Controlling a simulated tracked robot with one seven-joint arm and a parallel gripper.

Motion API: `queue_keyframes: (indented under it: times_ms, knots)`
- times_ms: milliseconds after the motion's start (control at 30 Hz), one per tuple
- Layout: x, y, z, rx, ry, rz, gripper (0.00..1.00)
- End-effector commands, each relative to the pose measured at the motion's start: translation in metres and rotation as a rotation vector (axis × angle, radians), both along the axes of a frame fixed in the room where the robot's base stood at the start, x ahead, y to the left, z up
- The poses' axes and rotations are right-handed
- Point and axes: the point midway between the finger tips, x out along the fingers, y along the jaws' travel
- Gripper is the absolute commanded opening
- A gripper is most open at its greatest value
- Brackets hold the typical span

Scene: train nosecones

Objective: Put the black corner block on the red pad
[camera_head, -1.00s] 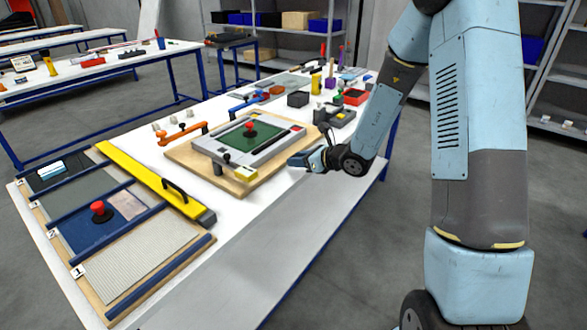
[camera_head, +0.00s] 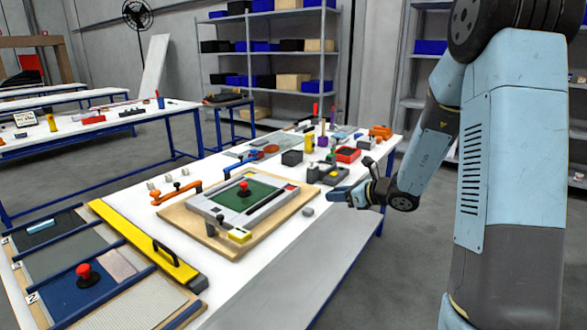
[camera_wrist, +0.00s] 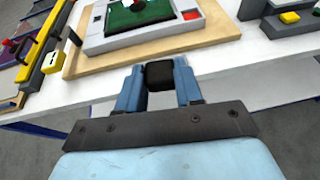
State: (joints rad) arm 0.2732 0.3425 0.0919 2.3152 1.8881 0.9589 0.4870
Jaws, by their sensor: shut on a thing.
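The black corner block (camera_wrist: 160,75) sits between the two blue fingertips of my gripper (camera_wrist: 160,86) in the wrist view, and the gripper is shut on it. In the head view my gripper (camera_head: 340,196) is out over the table's front edge, right of the grey frame (camera_head: 215,223) on its wooden board. The block cannot be made out between the fingers there. The red pad (camera_head: 291,187) is at the frame's right corner; it also shows in the wrist view (camera_wrist: 192,15), ahead of and to the right of the block, apart from it.
A small grey block (camera_head: 307,212) lies on the table beside the board. A red knob (camera_head: 244,185) stands on the frame's green panel. A yellow block (camera_head: 239,235) is at the front corner, an orange clamp (camera_head: 177,194) at the left. Bare table lies in front.

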Motion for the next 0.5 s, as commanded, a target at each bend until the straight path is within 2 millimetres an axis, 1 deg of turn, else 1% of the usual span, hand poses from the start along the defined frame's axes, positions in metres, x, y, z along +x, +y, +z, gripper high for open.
queue_keyframes:
  times_ms: [133,300,500]
  knots:
    - [0.023,-0.009,-0.014,0.014,-0.003,-0.121,0.06]
    - [0.048,-0.027,-0.033,0.016,-0.004,-0.280,0.06]
    - [0.066,-0.047,-0.055,0.001,0.006,-0.432,0.06]
